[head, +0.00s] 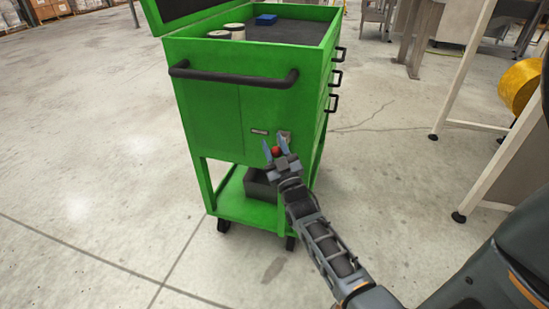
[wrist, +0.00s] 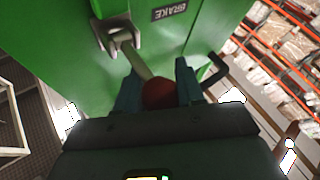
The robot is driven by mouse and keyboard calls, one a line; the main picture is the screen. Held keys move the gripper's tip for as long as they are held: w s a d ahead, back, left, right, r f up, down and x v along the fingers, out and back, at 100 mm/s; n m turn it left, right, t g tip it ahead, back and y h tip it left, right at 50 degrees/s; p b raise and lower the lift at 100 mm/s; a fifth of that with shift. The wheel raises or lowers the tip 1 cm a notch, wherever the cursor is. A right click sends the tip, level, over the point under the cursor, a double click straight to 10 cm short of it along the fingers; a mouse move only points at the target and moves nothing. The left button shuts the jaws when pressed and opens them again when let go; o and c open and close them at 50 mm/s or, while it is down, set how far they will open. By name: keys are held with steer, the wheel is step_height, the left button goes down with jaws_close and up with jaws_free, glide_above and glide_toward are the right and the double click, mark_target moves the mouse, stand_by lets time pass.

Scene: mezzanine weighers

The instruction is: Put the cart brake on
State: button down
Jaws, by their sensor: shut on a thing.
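The green cart (head: 215,120) stands upright ahead of me. On the lower part of its side panel is a brake lever with a red ball knob (head: 276,150) and a pale metal shaft. In the wrist view the shaft (wrist: 140,66) runs from a metal bracket (wrist: 120,36) on the panel to the red knob (wrist: 159,94). A label reading BRAKE (wrist: 170,11) is beside the bracket. My gripper (head: 275,146) is shut on the red knob, with a blue finger on each side of it. The gripper body hides the near side of the knob in the wrist view.
A black push handle (head: 235,78) sticks out above the lever. A dark bin (head: 260,186) sits on the lower shelf. Rolls (head: 220,34) and a blue box (head: 266,19) lie on top. A table frame (head: 490,110) stands right; the floor at left is clear.

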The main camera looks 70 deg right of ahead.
steer(key=f+n+t+y+b, duration=0.1)
steer(key=n+t+b, duration=0.2)
steer(key=b, duration=0.3)
steer(key=f+n+t+y+b, duration=0.2)
steer(key=n+t+b, duration=0.1)
steer(key=n+b, duration=0.2)
steer(key=f+n+t+y+b, duration=0.1)
steer(key=n+t+y+b, duration=0.1)
steer(key=b, duration=0.5)
steer(key=shift+w+d+f+n+t, duration=0.1)
steer(key=shift+f+n+t, duration=0.1)
steer(key=shift+n+t, duration=0.3)
steer(key=shift+w+d+f+n+t, duration=0.1)
steer(key=shift+f+n+t, duration=0.05)
steer(key=shift+n+t, duration=0.3)
steer(key=shift+n+t+y+b, duration=0.25)
steer(key=shift+n+y+b, duration=0.1)
steer(key=shift+y, duration=0.25)
steer(key=c, duration=0.9)
jaws_free()
steer(key=shift+s, duration=0.1)
steer(key=shift+c, duration=0.2)
steer(key=shift+o, duration=1)
steer(key=shift+r, duration=0.2)
steer(key=v, duration=0.7)
steer(key=shift+s+f+p, duration=0.2)
steer(key=shift+f+p, duration=0.15)
steer(key=shift+p, duration=0.05)
